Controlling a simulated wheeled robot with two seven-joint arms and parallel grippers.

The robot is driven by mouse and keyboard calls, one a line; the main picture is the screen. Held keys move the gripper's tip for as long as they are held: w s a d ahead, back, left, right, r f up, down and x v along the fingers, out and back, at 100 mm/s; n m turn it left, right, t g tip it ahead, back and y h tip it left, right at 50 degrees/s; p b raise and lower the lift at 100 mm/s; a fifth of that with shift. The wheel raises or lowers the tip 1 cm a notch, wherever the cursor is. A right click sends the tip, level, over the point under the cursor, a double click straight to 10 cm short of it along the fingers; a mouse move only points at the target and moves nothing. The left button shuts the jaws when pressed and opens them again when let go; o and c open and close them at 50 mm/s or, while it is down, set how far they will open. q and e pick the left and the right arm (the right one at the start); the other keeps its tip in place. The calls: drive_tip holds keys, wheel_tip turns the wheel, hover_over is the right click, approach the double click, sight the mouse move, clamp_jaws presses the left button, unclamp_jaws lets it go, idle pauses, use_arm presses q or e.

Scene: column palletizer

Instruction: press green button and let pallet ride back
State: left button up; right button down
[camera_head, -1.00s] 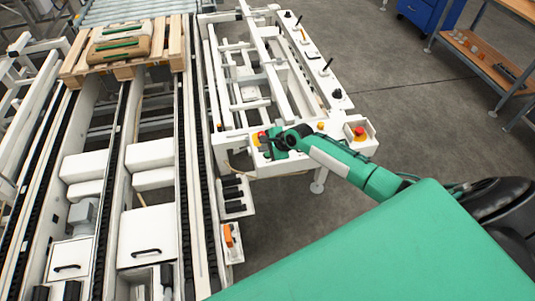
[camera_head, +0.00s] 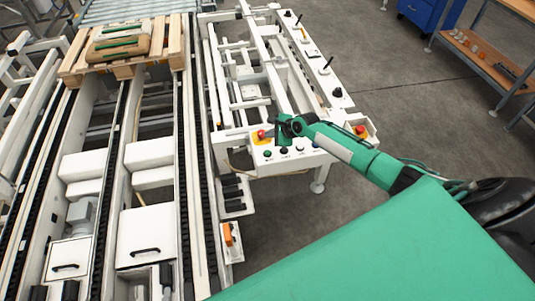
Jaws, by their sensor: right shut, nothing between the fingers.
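The control panel (camera_head: 292,158) at the near end of the white frame has a row of small buttons. A green button (camera_head: 267,154) is at its left end, uncovered. My right gripper (camera_head: 284,139) is shut and empty, just above and behind the button row, apart from the green button in the picture. The wooden pallet (camera_head: 70,66) sits on the conveyor (camera_head: 124,103) at the upper left, with brown sacks (camera_head: 120,42) on it. My left gripper is out of view.
A red emergency knob (camera_head: 261,134) on a yellow plate is close left of my right gripper. Another red knob (camera_head: 360,130) stands right, beyond my forearm. The grey floor (camera_head: 420,100) to the right is open up to a shelf bench (camera_head: 480,55).

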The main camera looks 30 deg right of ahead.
drive_tip(key=b, duration=0.6)
hover_over(270, 153)
wheel_tip(270, 153, down, 6)
drive_tip(key=shift+s+f, duration=0.1)
drive_tip(key=shift+f, duration=0.8)
idle(0.9)
drive_tip(key=shift+f, duration=0.4)
